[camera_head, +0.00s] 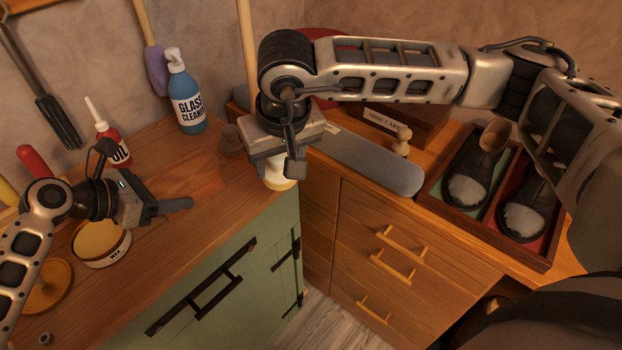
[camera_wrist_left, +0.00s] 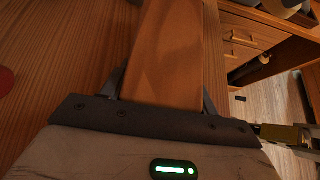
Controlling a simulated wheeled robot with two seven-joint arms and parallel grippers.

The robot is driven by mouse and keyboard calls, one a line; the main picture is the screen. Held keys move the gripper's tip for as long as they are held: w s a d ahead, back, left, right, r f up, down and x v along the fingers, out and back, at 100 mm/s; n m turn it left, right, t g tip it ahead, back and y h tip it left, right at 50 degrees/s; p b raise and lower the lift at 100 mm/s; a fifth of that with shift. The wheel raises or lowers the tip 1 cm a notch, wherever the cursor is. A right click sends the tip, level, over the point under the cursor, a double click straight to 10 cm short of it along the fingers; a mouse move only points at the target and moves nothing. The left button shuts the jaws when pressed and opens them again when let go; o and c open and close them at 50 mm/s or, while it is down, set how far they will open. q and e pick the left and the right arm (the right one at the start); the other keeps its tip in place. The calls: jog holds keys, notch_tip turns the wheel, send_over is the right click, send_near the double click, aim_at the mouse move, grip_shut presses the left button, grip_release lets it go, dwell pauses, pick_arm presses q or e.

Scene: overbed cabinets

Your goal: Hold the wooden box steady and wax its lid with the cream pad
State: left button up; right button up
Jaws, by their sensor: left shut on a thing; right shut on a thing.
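The wooden box (camera_wrist_left: 175,55) lies between the two fingers of my left gripper (camera_wrist_left: 163,88) in the left wrist view. In the head view the box (camera_head: 196,177) blends with the counter's wood colour, and my left gripper (camera_head: 172,200) is shut on its near-left end. My right gripper (camera_head: 276,155) is shut on a pale cream pad (camera_head: 277,183), to the right of the box near the counter's front edge. The pad is apart from the lid; most of it is hidden by the gripper. An open wax tin (camera_head: 101,242) stands in front of my left gripper.
A tin lid (camera_head: 48,288) lies at the left front. A red oil bottle (camera_head: 113,146) and blue glass cleaner (camera_head: 185,95) stand behind. On the right counter are a grey board (camera_head: 365,165), a shoe care box (camera_head: 400,123) and a shoe tray (camera_head: 478,225).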

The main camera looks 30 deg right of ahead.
jog(key=w+a+r, duration=0.3)
jog(key=w+a, duration=0.2)
jog(key=a, duration=0.3)
jog(key=w+a+r, duration=0.4)
jog(key=w+a, duration=0.1)
jog(key=a, duration=0.3)
jog(key=shift+s+d+x, duration=0.1)
jog(key=shift+s+x, duration=0.1)
jog(key=shift+x, duration=0.75)
jog(key=shift+s+d+x, duration=0.1)
jog(key=shift+s+x, duration=0.15)
jog(key=shift+x, duration=0.7)
jog(key=shift+s+d+x, duration=0.1)
jog(key=shift+s+x, duration=0.1)
jog(key=shift+x, duration=0.8)
jog(key=shift+f, duration=0.8)
jog(key=shift+a, duration=0.1)
jog(key=shift+s+a+r, duration=0.1)
jog(key=shift+s+a, duration=0.45)
jog(key=shift+s, duration=0.35)
jog(key=shift+w, duration=0.15)
jog(key=shift+w+a, duration=0.3)
jog(key=shift+w, duration=0.25)
jog(key=shift+w+a, duration=0.25)
jog(key=shift+w, duration=0.25)
